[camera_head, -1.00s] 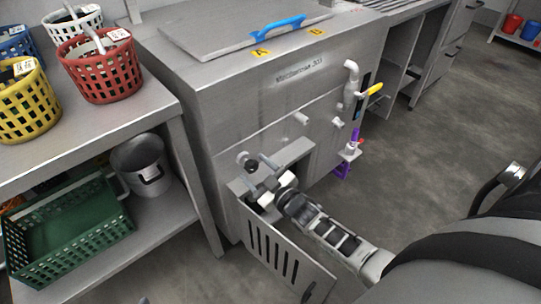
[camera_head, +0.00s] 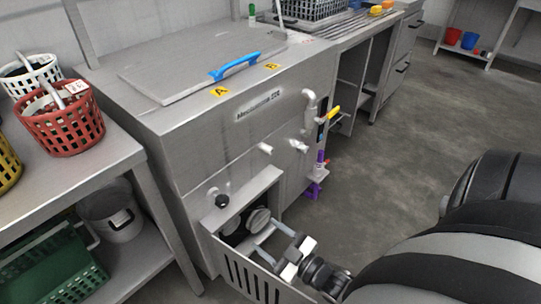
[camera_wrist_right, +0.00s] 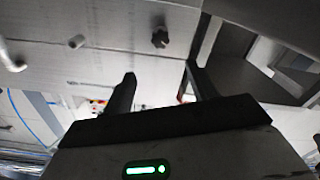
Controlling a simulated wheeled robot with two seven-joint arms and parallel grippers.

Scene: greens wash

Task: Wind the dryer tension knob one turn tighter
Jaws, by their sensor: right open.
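A small black knob (camera_head: 222,201) sits on the front of the steel machine (camera_head: 190,120), at the upper left of an open compartment. I take it to be the tension knob; no label is readable there. In the right wrist view the black star-shaped knob (camera_wrist_right: 160,38) shows beyond and between the fingertips. My right gripper (camera_head: 264,236) is open and empty, in front of the compartment, right of and below the knob, apart from it. Its two dark fingers also show in the wrist view (camera_wrist_right: 160,73). My left gripper is not in view.
A slotted door (camera_head: 258,286) hangs open below the compartment, close to my right gripper. A round grey part (camera_head: 258,220) shows inside. Pipe stubs and a yellow-handled valve (camera_head: 334,112) stick out to the right. A shelf with baskets (camera_head: 62,118) stands at left.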

